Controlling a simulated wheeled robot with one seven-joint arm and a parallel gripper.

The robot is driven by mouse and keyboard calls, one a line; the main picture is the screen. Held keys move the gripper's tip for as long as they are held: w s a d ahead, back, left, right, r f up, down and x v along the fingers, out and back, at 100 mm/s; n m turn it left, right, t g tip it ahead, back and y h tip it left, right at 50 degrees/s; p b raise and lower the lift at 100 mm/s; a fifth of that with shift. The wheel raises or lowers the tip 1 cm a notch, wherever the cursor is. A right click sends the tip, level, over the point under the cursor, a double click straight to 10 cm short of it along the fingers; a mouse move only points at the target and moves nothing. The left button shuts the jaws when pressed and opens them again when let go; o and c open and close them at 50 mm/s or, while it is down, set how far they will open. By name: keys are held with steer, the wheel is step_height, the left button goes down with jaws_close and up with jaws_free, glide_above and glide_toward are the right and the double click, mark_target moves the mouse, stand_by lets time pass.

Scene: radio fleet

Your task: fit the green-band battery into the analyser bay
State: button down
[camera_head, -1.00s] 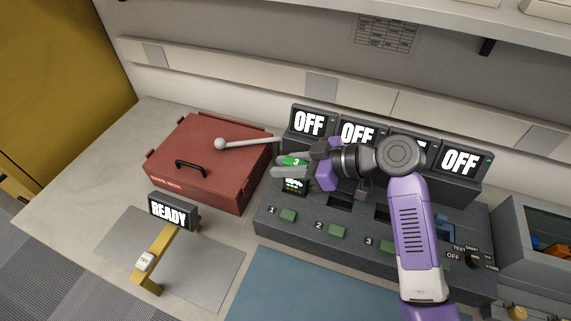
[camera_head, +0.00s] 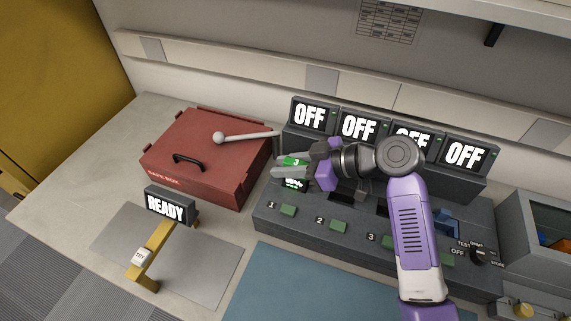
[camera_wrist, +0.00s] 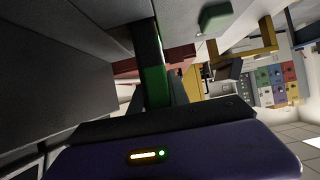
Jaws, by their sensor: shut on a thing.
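My gripper (camera_head: 290,166) is shut on the green-band battery (camera_head: 295,161), which has a "3" on its green top. It holds the battery over the left end of a dark multi-bay unit (camera_head: 262,222). In the wrist view the battery (camera_wrist: 153,75) shows as a dark block with a green band, rising from the jaws. A small green-lit display (camera_head: 293,184) shows just below the gripper. A dark open slot (camera_head: 341,198) lies right of it. My arm hides other slots. I cannot tell from the labels which opening is the analyser bay, or whether the battery touches the unit.
OFF screens, such as the leftmost (camera_head: 310,115), line the unit's back. A lever (camera_head: 245,136) crosses above the red safe box (camera_head: 195,165). A READY display (camera_head: 168,206) and yellow bracket (camera_head: 152,252) stand front left. A dial (camera_head: 477,256) sits front right. A blue mat (camera_head: 290,285) lies clear in front.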

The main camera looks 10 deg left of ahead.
steer(key=shift+f+b, duration=0.8)
steer(key=shift+f, duration=0.2)
steer(key=c, duration=1.2)
jaws_free()
steer(key=shift+o, duration=0.2)
steer(key=shift+d+r, duration=0.1)
steer(key=shift+b+v, duration=0.4)
steer(key=shift+v, duration=3.4)
